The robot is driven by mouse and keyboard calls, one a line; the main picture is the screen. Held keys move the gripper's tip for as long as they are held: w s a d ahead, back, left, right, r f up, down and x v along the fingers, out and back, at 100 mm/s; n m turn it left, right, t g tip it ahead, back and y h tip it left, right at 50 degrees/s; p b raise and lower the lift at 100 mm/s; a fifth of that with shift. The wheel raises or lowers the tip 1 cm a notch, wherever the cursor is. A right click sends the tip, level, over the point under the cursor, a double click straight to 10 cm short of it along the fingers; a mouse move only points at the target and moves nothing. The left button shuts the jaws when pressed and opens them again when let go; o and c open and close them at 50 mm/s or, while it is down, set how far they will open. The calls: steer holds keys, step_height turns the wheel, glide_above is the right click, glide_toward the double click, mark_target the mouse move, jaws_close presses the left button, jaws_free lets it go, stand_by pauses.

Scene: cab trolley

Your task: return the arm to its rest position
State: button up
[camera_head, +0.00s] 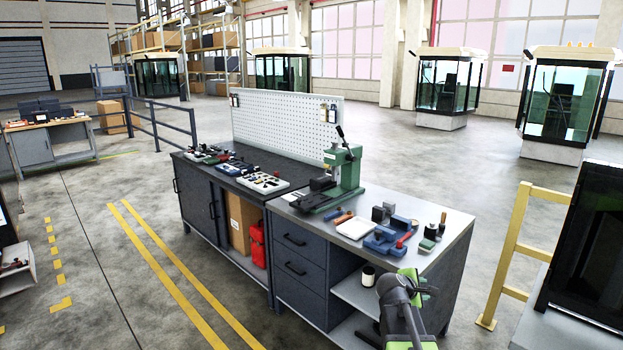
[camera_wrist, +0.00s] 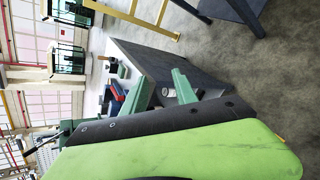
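My arm rises at the bottom right of the head view, black and bright green, in front of the grey workbench's right end. My gripper (camera_head: 421,283) is beside the bench's front edge, its green fingertips showing near the top of the arm. In the wrist view, my gripper (camera_wrist: 160,90) shows two green fingers apart with nothing held between them. The wrist picture is turned on its side. The arm's lower part is cut off by the frame's bottom edge.
The workbench (camera_head: 300,228) carries a green press (camera_head: 344,170), a blue vise (camera_head: 380,240) and small tools. A white roll (camera_head: 368,276) stands on its shelf. A yellow rail (camera_head: 512,250) and dark cab (camera_head: 590,250) stand right.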

steer(key=s+a+f+m+g+y, duration=0.3)
steer(key=s+a+m, duration=0.4)
steer(key=a, duration=0.5)
steer(key=s+a+f+m+g+y, duration=0.4)
steer(key=s+a+f+m+y, duration=0.2)
steer(key=s+a, duration=0.5)
steer(key=shift+s+a+f+m, duration=0.2)
steer(key=shift+a+f+m, duration=0.45)
steer(key=shift+f+m, duration=0.25)
